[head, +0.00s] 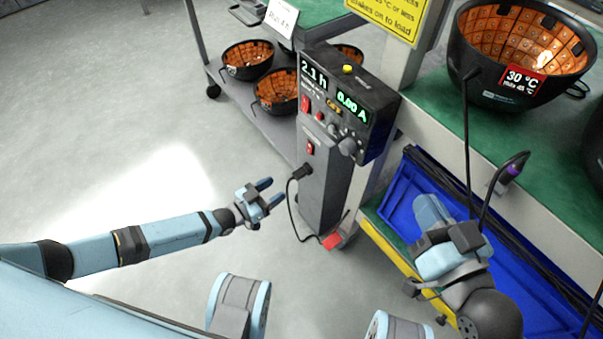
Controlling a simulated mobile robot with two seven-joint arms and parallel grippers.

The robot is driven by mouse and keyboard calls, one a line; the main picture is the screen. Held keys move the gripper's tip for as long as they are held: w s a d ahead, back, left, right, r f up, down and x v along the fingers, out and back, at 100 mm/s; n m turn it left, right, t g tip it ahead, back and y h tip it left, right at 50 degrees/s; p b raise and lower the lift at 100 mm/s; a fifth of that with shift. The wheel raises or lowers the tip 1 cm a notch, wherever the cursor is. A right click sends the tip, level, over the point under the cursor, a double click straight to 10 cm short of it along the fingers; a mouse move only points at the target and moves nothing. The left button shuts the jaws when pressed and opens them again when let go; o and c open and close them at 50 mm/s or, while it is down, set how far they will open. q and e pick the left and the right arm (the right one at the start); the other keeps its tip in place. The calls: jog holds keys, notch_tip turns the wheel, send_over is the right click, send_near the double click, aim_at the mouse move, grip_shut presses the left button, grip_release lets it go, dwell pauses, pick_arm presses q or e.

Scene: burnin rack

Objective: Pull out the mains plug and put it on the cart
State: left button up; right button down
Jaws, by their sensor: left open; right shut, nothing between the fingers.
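The black mains plug (300,172) sits at the lower front of the grey power unit (325,185), below a red switch, and looks seated there. The cart (272,130) stands behind the unit at the upper left, with a green top and a grey lower shelf. My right gripper (428,208) is shut and empty over the blue bin.
Black bowls with orange insides (247,60) stand on the cart's lower shelf. A blue bin (405,190) lies below the green bench (440,122) at right, which holds a larger bowl (490,85) with hanging cables. Floor at left is clear.

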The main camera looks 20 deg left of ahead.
aim_at(298, 173)
pick_arm(q)
jog(key=b+x, duration=0.3)
jog(key=x, duration=0.4)
jog(key=shift+w+d+f, duration=0.1)
jog(key=shift+w+d, duration=0.55)
jog(key=shift+w, duration=0.2)
pick_arm(e)
jog(key=shift+w+d+f+n+g, duration=0.1)
jog(key=shift+f+n, duration=0.1)
jog(key=shift+f, duration=0.3)
jog(key=shift+w+f+n+g, duration=0.1)
jog(key=shift+w+f+n, duration=0.1)
jog(key=shift+f, duration=0.25)
jog(key=shift+w+d+f+n+g, duration=0.1)
jog(key=shift+f+n, duration=0.1)
jog(key=shift+f, duration=0.3)
jog(key=shift+r, duration=0.1)
jog(key=shift+s, duration=0.1)
